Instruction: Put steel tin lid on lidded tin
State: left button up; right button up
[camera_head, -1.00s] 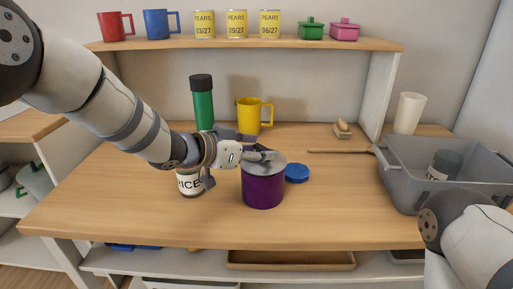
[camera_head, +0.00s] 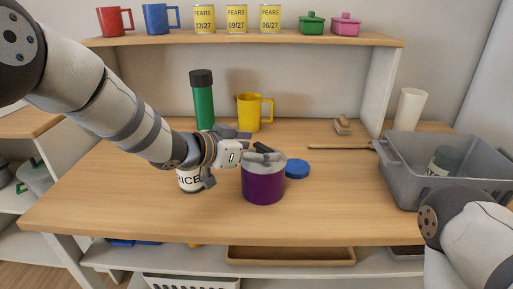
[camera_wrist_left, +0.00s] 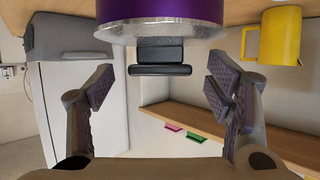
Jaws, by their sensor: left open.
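The purple lidded tin (camera_head: 263,187) stands upright near the middle of the table. The steel tin lid (camera_head: 275,164) lies on its top, and it looks level and seated. In the left wrist view the lid's shiny rim (camera_wrist_left: 160,30) sits against the purple wall, with its black knob (camera_wrist_left: 160,57) between my fingers. My left gripper (camera_head: 258,150) is at the lid's top from the left; in its wrist view the fingers (camera_wrist_left: 160,90) are spread, apart from the knob on both sides. My right gripper is out of view; only my right arm shows.
A blue round lid (camera_head: 297,169) lies right behind the tin. A RICE tin (camera_head: 189,180) stands under my left wrist. A green bottle (camera_head: 203,105) and yellow mug (camera_head: 249,112) stand behind. A grey crate (camera_head: 405,185) is at right. The front table strip is clear.

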pick_arm(q)
jog(key=v, duration=1.2)
